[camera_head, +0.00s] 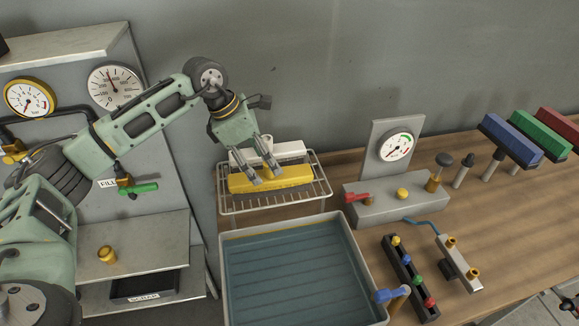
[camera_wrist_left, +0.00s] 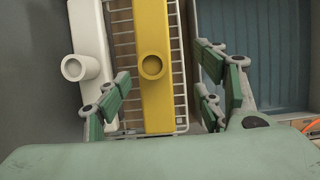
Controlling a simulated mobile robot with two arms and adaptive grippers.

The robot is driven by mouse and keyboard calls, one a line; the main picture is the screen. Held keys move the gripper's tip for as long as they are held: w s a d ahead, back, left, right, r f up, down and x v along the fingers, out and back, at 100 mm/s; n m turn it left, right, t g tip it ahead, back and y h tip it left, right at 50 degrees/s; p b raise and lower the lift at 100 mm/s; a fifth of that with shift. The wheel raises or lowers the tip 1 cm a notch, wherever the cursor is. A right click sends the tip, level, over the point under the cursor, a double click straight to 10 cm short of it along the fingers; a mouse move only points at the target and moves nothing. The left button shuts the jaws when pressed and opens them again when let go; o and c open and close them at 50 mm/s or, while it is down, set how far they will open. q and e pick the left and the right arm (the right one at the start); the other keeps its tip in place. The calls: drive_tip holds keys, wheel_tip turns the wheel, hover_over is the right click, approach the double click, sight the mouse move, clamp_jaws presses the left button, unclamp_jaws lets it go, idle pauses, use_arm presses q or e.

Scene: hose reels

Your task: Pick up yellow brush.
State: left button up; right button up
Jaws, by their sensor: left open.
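The yellow brush (camera_head: 270,179) lies on a wire rack (camera_head: 228,205), bristles down, in front of a white brush (camera_head: 290,150). My left gripper (camera_head: 268,177) is open over the yellow brush, pointing down. In the left wrist view the yellow brush (camera_wrist_left: 152,100) runs between the two fingers of my left gripper (camera_wrist_left: 163,88), with its round socket facing up. The left finger overlaps the gap between the yellow and white brushes. Gaps show beside the yellow brush, and I cannot tell whether a finger touches it. My right gripper is not seen.
A water-filled basin (camera_head: 226,262) stands in front of the rack. To the right are a grey gauge block (camera_head: 378,212) and a rail with coloured knobs (camera_head: 408,276). Blue (camera_head: 512,138), green (camera_head: 540,134) and red brushes stand on posts at the far right. The wooden bench between is partly clear.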

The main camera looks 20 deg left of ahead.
sight(266, 165)
use_arm(q)
drive_tip(key=shift+w, duration=0.15)
drive_tip(key=shift+p+x, duration=0.4)
drive_tip(key=shift+x, duration=0.45)
drive_tip(key=shift+w+d+f, duration=0.1)
drive_tip(key=shift+f, duration=0.2)
drive_tip(key=shift+d+f+p, duration=0.1)
drive_tip(key=shift+f+p, duration=0.25)
drive_tip(key=shift+p, duration=0.25)
drive_tip(key=p+x, duration=0.2)
drive_tip(key=x, duration=0.1)
drive_tip(key=shift+f, duration=0.35)
drive_tip(key=shift+w+f, duration=0.25)
drive_tip(key=shift+f, duration=0.2)
drive_tip(key=shift+d+r, duration=0.1)
drive_tip(key=c, duration=1.5)
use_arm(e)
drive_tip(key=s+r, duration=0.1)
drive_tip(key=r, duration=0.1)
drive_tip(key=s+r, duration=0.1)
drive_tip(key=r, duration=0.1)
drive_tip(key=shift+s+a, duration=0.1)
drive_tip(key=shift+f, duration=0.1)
